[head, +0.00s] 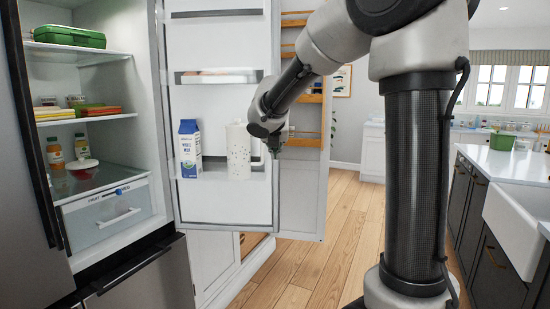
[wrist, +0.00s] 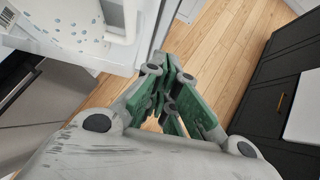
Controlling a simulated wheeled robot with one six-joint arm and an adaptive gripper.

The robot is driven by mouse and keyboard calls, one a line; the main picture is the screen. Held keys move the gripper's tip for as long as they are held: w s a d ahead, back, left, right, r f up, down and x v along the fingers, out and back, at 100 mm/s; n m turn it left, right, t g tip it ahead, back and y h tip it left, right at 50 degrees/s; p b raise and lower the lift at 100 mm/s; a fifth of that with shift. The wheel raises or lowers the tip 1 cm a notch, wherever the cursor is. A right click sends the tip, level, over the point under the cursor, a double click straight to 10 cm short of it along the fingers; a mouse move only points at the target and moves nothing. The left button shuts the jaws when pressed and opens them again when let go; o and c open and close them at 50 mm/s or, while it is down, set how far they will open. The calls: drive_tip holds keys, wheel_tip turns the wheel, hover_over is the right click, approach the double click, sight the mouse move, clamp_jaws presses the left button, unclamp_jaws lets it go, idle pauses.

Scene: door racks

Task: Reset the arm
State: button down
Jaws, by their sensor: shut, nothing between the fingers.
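My arm (head: 416,190) stands in the right half of the head view and reaches left toward the open fridge door (head: 222,100). My gripper (wrist: 170,72) is shut and empty in the wrist view, its green fingers together, pointing over the wood floor. In the head view my gripper (head: 277,146) is small and partly hidden by my wrist, just in front of the door's right edge. A white pitcher (head: 238,152) with a handle stands upright on the door shelf, just left of my wrist. The wrist view shows the pitcher (wrist: 75,20) at upper left, apart from the fingers.
A blue-and-white milk carton (head: 190,148) stands left of the pitcher. The open fridge (head: 100,160) holds a green box (head: 69,36), bottles and a drawer. A dark counter (head: 482,220) with a white sink is at right. Wood floor (head: 325,240) is clear between.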

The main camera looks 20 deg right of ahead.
drive_tip(key=s+f+m+g+y, duration=0.1)
drive_tip(key=s+f+m+y, duration=0.1)
drive_tip(key=s+m, duration=1.3)
drive_tip(key=s+a+f+m+g+y, duration=0.1)
drive_tip(key=s+f+m, duration=0.3)
drive_tip(key=s+m, duration=1.1)
drive_tip(key=shift+s+a+f+g+y, duration=0.15)
drive_tip(key=shift+s+f+g+y, duration=0.4)
drive_tip(key=shift+s, duration=2.3)
